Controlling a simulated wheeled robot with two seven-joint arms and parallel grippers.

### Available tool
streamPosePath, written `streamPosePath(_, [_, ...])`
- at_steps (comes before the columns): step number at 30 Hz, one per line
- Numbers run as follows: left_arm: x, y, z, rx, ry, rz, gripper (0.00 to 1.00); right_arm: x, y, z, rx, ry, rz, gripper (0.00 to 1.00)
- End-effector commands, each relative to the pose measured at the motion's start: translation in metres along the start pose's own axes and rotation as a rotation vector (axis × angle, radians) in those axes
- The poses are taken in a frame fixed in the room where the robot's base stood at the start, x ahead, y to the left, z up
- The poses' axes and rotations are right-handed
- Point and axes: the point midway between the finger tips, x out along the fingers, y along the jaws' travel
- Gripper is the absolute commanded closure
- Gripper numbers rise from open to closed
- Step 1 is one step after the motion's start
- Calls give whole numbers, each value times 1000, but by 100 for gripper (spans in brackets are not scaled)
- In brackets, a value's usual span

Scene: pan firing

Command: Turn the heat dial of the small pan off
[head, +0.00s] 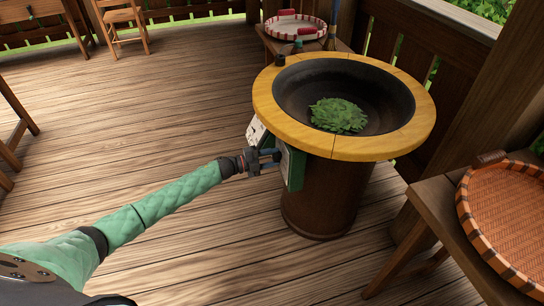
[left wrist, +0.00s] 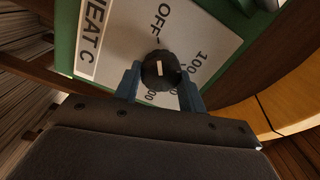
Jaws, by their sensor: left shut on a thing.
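The heat dial (left wrist: 161,70) is a round black knob with a white mark, on a white plate (left wrist: 207,30) lettered "HEAT C", "OFF" and "100". In the left wrist view the white mark lies roughly in line with the tick by "OFF"; I cannot tell which end points. My left gripper (head: 272,158) is shut on the dial, with a blue finger on each side of it. The dark pan (head: 300,86) sits in a yellow ring on a brown drum, with green leaves (head: 338,115) inside. The dial is hidden in the head view. My right gripper is not in view.
A yellow wooden rim (head: 405,137) overhangs the dial's green panel (head: 296,169). A woven tray (head: 512,215) lies on a bench at the right. A red-and-white tray (head: 296,27) stands behind the pan.

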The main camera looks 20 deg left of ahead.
Motion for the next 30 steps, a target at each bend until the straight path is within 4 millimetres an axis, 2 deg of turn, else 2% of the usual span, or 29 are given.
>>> streamPosePath(13, [-1,-2,2,-7,-4,-1,82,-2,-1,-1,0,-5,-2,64])
streamPosePath(14, [-1,-2,2,-7,-4,-1,54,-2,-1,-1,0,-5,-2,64])
streamPosePath(16, [-1,-2,2,-7,-3,-1,40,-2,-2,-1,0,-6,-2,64])
streamPosePath(17, [-1,-2,2,-8,-3,-1,38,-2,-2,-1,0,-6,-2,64])
streamPosePath(26, [-2,0,1,-8,-1,0,38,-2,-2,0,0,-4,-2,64])
streamPosePath(30, [-14,1,1,-8,-2,1,38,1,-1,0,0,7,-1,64])
